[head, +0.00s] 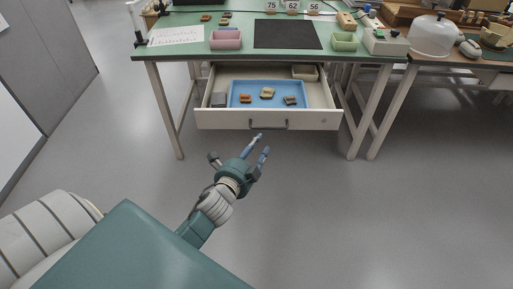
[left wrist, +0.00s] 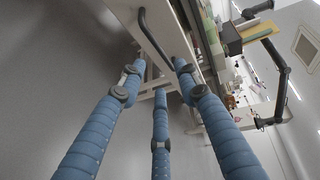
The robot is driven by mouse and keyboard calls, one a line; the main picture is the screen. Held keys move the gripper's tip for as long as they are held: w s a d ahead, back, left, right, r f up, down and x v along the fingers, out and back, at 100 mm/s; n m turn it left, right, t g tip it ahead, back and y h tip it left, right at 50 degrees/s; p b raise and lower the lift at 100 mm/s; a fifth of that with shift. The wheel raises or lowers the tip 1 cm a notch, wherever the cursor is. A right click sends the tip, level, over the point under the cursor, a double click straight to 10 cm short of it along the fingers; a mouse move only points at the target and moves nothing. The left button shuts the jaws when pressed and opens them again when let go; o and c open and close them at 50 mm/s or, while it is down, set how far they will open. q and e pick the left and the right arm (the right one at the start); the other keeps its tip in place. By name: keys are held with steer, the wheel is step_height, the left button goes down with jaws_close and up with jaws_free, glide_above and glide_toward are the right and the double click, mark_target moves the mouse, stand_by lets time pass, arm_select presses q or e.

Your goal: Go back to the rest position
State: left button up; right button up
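My left gripper (head: 263,146) is in front of the open drawer (head: 222,119) of the green-topped table, a little short of its handle. In the left wrist view its blue fingers (left wrist: 160,80) are spread apart with nothing between them, and the drawer handle (left wrist: 157,38) shows beyond them. The drawer holds a blue tray (head: 268,103) with several sherds, among them an orange-brown one (head: 245,98), a tan one (head: 267,93) and a dark one (head: 290,100). My right gripper does not show in either view.
On the table (head: 240,54) are a dark mat (head: 287,35), a pink bin (head: 227,40), a green bin (head: 345,42) and a paper sheet (head: 176,36). A second table with a clear dome (head: 433,36) stands at the right. The grey floor (head: 320,215) in front is clear.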

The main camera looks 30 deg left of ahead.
arm_select(q)
steer(key=shift+s, duration=0.3)
